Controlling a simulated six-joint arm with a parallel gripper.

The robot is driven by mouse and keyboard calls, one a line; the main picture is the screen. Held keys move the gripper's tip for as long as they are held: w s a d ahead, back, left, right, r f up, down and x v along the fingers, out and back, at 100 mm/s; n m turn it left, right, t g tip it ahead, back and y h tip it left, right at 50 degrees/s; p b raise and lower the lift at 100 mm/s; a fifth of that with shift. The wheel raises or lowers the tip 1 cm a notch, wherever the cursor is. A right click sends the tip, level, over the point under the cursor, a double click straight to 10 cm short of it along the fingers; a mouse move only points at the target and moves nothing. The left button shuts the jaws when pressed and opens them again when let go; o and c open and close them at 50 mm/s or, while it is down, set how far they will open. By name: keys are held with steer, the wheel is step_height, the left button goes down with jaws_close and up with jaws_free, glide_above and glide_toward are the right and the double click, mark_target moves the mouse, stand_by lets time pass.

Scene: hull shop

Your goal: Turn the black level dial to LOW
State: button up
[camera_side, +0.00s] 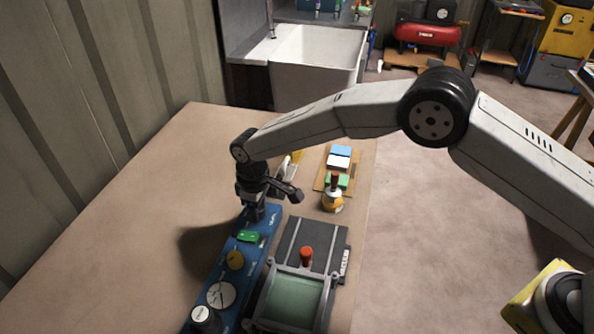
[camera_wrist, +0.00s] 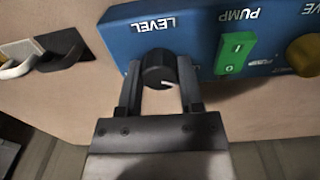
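The black level dial (camera_wrist: 160,68) sits on the blue panel (camera_wrist: 205,18) below the LEVEL label, which appears upside down in the wrist view. Its white pointer line points to the lower right of that picture. My gripper (camera_wrist: 160,75) has one finger on each side of the dial, with no clear gap between fingers and dial. In the side view my gripper (camera_side: 258,212) reaches down onto the far end of the blue panel (camera_side: 226,268) and hides the dial. The LOW mark cannot be read.
A green pump switch (camera_wrist: 234,54) and a yellow knob (camera_wrist: 305,55) are beside the dial. A grey device with a red knob (camera_side: 306,256) stands right of the panel. The bench is clear at left.

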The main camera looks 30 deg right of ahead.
steer(key=o, duration=0.4)
steer(key=shift+r, duration=0.15)
steer(key=shift+a+r, duration=0.1)
steer(key=shift+r, duration=3.65)
